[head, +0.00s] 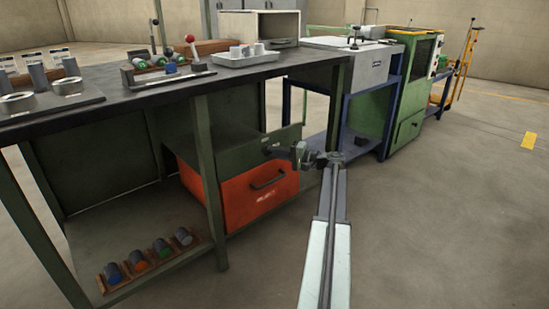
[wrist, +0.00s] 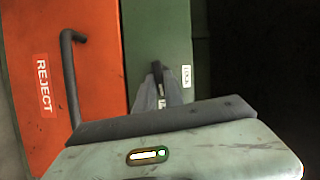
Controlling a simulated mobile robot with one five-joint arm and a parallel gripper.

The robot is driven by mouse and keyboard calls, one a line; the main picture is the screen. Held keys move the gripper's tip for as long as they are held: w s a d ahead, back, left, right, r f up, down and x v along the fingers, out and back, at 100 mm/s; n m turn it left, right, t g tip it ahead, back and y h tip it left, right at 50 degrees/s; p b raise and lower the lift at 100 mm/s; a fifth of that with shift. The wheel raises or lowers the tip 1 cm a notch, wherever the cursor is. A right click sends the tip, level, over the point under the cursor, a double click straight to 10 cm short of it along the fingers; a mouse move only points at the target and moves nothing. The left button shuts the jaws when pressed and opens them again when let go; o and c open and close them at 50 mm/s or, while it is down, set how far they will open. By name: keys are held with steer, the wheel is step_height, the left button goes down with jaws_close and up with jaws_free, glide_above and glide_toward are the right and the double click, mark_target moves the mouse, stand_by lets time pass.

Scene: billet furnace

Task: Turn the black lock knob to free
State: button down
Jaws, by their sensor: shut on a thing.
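The black lock knob (wrist: 157,70) is on the green drawer front (wrist: 150,30) in the wrist view. It shows as a narrow dark bar, upright in that picture, next to a small white label (wrist: 187,77) whose text is too small to read surely. My gripper (wrist: 159,92) is shut on the knob, its grey fingers closing around the knob's lower part. In the head view my gripper (head: 272,151) reaches the green drawer front (head: 235,150) under the workbench. The knob is too small and too covered by the fingers to make out there.
An orange drawer (head: 255,196) with a dark bar handle and a REJECT label (wrist: 44,85) sits below the green one. The workbench (head: 120,105) overhangs both, with a leg (head: 209,180) in front. A blue-framed stand (head: 345,110) is behind.

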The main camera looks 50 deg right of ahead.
steer(key=shift+f+m+b, duration=0.2)
steer(key=shift+m+b, duration=0.25)
steer(key=shift+m, duration=0.15)
steer(key=shift+r+m+t, duration=0.1)
steer(key=shift+m+t, duration=0.2)
steer(key=c, duration=1.4)
jaws_free()
steer(key=shift+c, duration=0.2)
steer(key=v, duration=0.7)
steer(key=shift+s+d, duration=0.2)
steer(key=shift+s, duration=0.15)
steer(key=shift+a, duration=0.1)
